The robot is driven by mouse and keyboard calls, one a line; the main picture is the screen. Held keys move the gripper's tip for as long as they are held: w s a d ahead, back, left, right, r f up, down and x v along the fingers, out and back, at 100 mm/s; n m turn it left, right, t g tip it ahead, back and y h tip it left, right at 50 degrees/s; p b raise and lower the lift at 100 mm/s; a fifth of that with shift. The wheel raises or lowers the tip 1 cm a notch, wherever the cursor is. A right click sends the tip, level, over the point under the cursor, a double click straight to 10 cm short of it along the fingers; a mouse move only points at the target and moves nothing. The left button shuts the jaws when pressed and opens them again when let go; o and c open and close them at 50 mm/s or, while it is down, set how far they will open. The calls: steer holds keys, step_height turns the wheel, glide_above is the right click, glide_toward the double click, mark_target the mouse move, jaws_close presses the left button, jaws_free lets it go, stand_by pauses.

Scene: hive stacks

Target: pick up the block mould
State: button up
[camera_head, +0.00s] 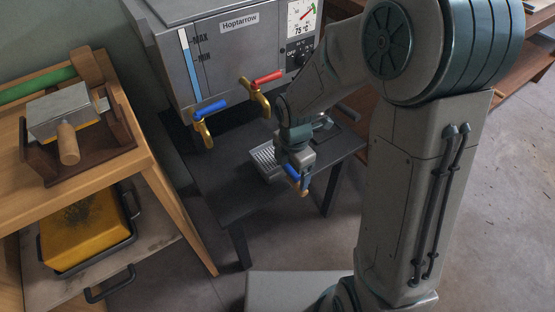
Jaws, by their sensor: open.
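I cannot tell for certain which thing is the block mould. A grey metal box with a wooden handle (61,112) rests in a dark wooden cradle on top of the wooden bench at the left. Below it, a dark pan with looped handles (84,264) holds a yellow block (88,230) on the lower shelf.
A steel tank (215,62) with a gauge and blue-handled and red-handled taps stands at the back on the dark table (225,190). A grated tray (266,162) lies behind my gripper. A green roll (38,84) lies at the bench's back. Open floor shows at right.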

steer(key=shift+c, duration=0.4)
steer(key=c, duration=1.1)
steer(key=shift+r, duration=0.15)
steer(key=shift+r, duration=0.3)
step_height(320, 180, up, 4)
steer(key=shift+f+p, duration=0.1)
steer(key=shift+p, duration=1.1)
steer(key=d+r+p, duration=0.1)
steer(key=d+r, duration=0.1)
steer(key=d, duration=0.2)
steer(key=d+r+p, duration=0.1)
steer(key=d+r, duration=0.1)
steer(key=d, duration=0.1)
steer(key=d+r+p, duration=0.1)
steer(key=d+r, duration=0.1)
steer(key=d, duration=0.2)
steer(key=shift+w+d+r, duration=0.2)
steer(key=shift+w+d, duration=0.05)
steer(key=shift+d, duration=0.1)
